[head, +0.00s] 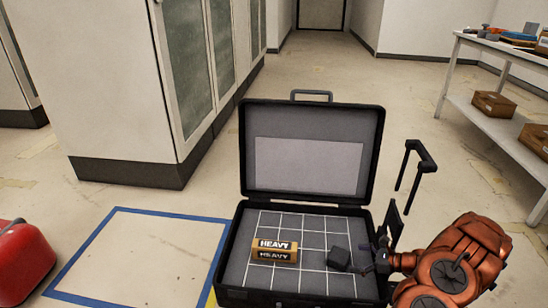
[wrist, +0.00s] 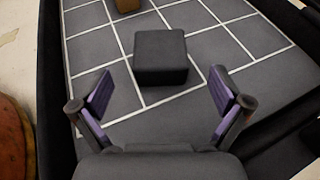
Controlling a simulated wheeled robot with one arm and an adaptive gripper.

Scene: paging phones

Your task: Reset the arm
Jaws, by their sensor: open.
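My gripper (wrist: 160,104) is open, with its purple-padded fingers spread apart. It is over the right part of the open black case (head: 311,153). A small dark block (head: 339,258) lies on the case's grey, white-lined floor near the gripper. In the wrist view the block (wrist: 160,57) sits just beyond the fingertips, and nothing is between the fingers. My orange arm reaches in from the right in the head view. A brown and black box marked HEAVY (head: 274,250) lies in the case to the left of the dark block.
A blue-taped floor square (head: 140,258) lies left of the case. A red object (head: 24,262) is at the left edge. Tall cabinets (head: 130,90) stand behind left. A white table (head: 500,50) with boxes stands at right. The case's raised lid is behind the gripper.

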